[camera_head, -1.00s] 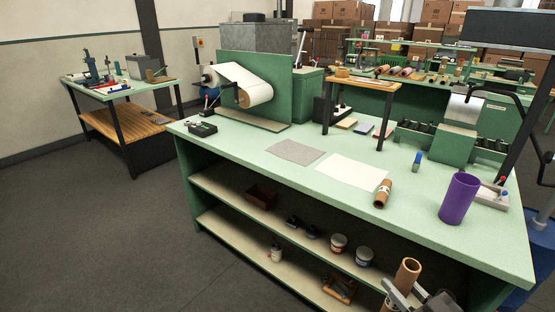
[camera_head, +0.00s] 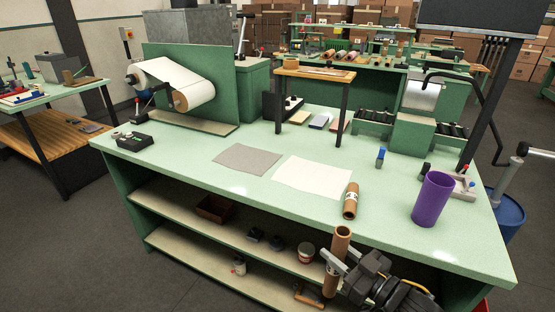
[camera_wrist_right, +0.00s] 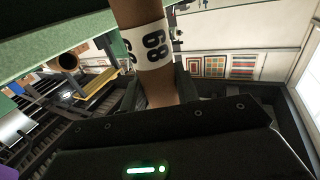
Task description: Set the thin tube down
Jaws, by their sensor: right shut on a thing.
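My right gripper (camera_head: 337,266) is shut on a thin brown cardboard tube (camera_head: 341,241). The tube stands near upright in the jaws, its open top showing, just in front of the table's (camera_head: 250,200) front edge. In the right wrist view the held tube (camera_wrist_right: 140,14) has a white label with dark digits. A second brown tube (camera_head: 351,200) with a white label lies on the green tabletop near its front edge, just beyond the held one. A wider purple tube (camera_head: 433,198) stands upright to the right. My left gripper is not in view.
A white sheet (camera_head: 313,176) and a grey sheet (camera_head: 247,159) lie mid-table. A paper-roll stand (camera_head: 190,85) is at the back left, a small raised wooden stand (camera_head: 316,72) at the back. The front right tabletop is mostly clear. Shelves below hold a box (camera_head: 214,209) and small pots.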

